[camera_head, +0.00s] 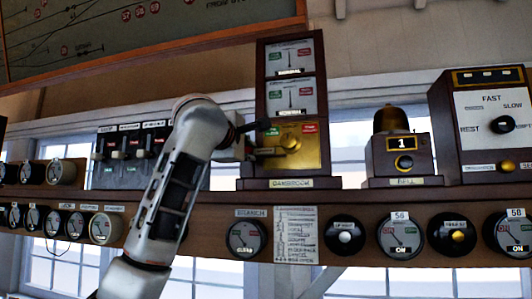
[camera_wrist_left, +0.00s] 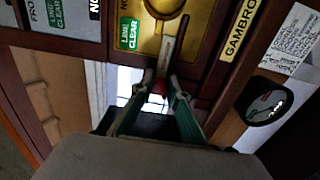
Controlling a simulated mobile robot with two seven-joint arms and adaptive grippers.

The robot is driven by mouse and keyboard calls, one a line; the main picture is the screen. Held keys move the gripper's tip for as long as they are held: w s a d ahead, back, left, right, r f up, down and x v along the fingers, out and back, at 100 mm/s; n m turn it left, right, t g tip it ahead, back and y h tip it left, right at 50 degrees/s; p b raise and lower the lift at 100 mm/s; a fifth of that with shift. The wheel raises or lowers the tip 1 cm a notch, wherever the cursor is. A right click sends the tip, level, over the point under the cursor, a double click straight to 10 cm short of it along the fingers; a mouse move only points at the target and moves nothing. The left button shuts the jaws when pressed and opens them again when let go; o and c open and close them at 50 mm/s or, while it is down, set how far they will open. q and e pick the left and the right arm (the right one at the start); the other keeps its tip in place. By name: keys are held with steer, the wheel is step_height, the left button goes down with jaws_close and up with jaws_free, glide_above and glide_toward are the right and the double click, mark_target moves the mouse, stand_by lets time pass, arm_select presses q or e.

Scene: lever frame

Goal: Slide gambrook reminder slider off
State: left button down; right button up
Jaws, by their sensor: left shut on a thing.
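The Gambrook instrument (camera_head: 290,183) is a dark wooden case with two dials above a brass plate (camera_head: 315,156). The brass plate (camera_wrist_left: 148,45) and the Gambrook label (camera_wrist_left: 238,30) also show in the left wrist view. My left gripper (camera_head: 250,142) is at the plate's left edge. I cannot tell whether this is the reminder slider. A panel of small labelled sliders (camera_head: 117,155) stands left, partly behind my arm. My right gripper is not in view.
A bell box (camera_head: 400,160) and a block-dial cabinet (camera_head: 490,135) stand to the right on the wooden shelf. Round indicators (camera_head: 400,235) line its front edge below. A track diagram board (camera_head: 150,40) hangs above.

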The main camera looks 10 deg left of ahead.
arm_select(q)
steer(key=shift+a, duration=0.9)
steer(key=c, duration=1.2)
jaws_free()
steer(key=shift+w+a, duration=0.1)
steer(key=shift+b, duration=0.35)
steer(key=s+b, duration=0.4)
steer(key=s, duration=0.2)
